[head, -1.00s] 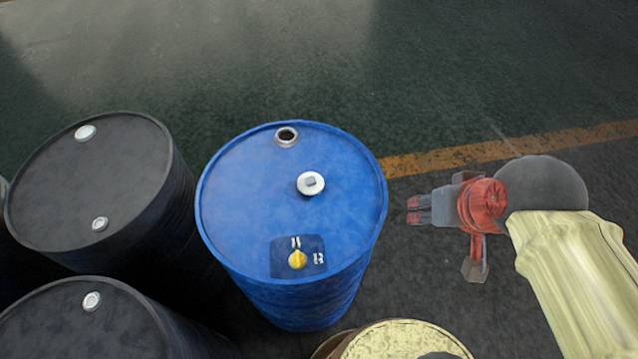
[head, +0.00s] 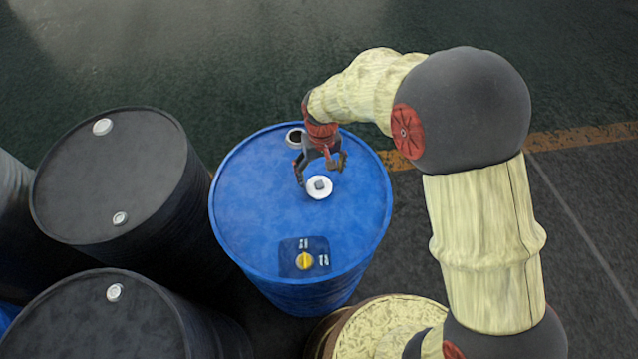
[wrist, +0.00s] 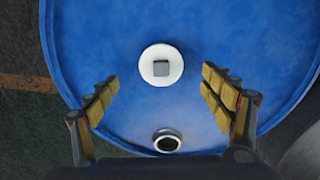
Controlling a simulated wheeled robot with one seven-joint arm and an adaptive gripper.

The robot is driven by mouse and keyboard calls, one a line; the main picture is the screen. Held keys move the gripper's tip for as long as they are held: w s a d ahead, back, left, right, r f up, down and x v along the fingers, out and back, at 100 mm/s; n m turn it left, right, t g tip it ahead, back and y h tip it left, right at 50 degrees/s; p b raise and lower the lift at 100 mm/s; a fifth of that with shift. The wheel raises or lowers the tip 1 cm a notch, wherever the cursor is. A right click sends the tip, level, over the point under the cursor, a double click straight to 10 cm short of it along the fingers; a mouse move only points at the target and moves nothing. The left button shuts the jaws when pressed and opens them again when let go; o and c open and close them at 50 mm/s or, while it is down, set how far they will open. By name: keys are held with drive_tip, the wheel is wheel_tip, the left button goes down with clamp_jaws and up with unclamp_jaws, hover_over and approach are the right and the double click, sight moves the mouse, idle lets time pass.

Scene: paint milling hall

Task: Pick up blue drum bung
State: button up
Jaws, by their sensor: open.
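The bung (head: 319,187) is a white disc with a grey square boss, lying on the top of the blue drum (head: 250,215). In the wrist view the bung (wrist: 161,65) lies ahead of the fingertips, roughly centred between them, with blue lid around it. My gripper (head: 321,174) is over the drum top, open and empty, its fingers pointing down on either side just behind the bung. The wrist view shows my gripper (wrist: 160,78) with its two padded fingers spread wide. An open bung hole (head: 295,137) with a metal rim is near the drum's back edge, beside my wrist.
Black drums (head: 100,175) (head: 85,320) stand to the left. Floor behind is clear, with an orange line (head: 580,137).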

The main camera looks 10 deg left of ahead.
sight(320, 187)
drive_tip(key=f, duration=0.2)
drive_tip(key=shift+s+a+f, duration=0.1)
drive_tip(key=shift+a+f, duration=0.15)
drive_tip(key=shift+f, duration=0.15)
wheel_tip(320, 187, down, 6)
drive_tip(key=shift+d+r+b, duration=0.1)
drive_tip(key=shift+d+b, duration=0.05)
drive_tip(key=shift+b, duration=0.45)
drive_tip(key=shift+c, duration=1.1)
drive_tip(key=c, duration=1)
